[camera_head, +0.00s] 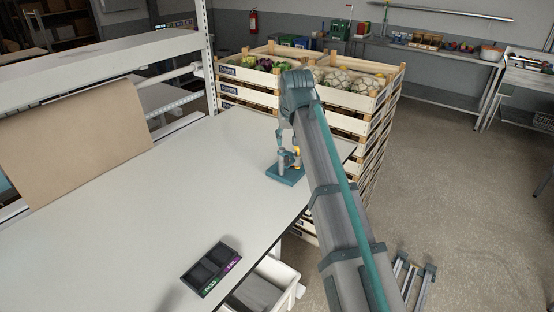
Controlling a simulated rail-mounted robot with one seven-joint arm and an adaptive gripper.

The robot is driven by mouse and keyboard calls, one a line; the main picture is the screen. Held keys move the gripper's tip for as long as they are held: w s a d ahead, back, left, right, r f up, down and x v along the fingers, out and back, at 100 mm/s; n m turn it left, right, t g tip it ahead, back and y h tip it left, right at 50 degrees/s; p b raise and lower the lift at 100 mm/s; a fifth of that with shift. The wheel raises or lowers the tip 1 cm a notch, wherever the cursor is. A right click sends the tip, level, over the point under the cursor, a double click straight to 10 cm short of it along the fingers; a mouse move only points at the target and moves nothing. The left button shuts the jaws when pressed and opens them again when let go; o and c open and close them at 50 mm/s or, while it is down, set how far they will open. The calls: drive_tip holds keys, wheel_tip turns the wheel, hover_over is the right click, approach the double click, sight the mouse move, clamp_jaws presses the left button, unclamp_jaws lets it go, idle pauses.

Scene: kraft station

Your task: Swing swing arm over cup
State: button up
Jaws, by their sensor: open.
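A small fixture with a blue-teal base plate (286,177) stands near the right edge of the white table. It bears a grey upright part and a small yellow part (297,151). My gripper (283,146) hangs down from my wrist directly over or beside the fixture's top, and it is open. Whether it touches the fixture I cannot tell. The swing arm and cup are too small and too overlapped by my gripper to tell apart.
A dark two-compartment tray (212,266) with green and purple labels lies at the table's front right. Stacked wooden crates (250,75) of vegetables stand beyond the table. Brown paper (75,143) hangs at left. A white bin (265,287) is below the edge. The table's middle is clear.

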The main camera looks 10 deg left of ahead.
sight(287, 156)
drive_tip(key=p+x, duration=0.1)
drive_tip(key=x, duration=0.2)
drive_tip(key=p+x, duration=0.1)
drive_tip(key=x, duration=0.3)
drive_tip(key=p+x, duration=0.1)
drive_tip(key=x, duration=0.3)
drive_tip(key=shift+d, duration=0.25)
drive_tip(key=shift+r, duration=0.1)
clamp_jaws()
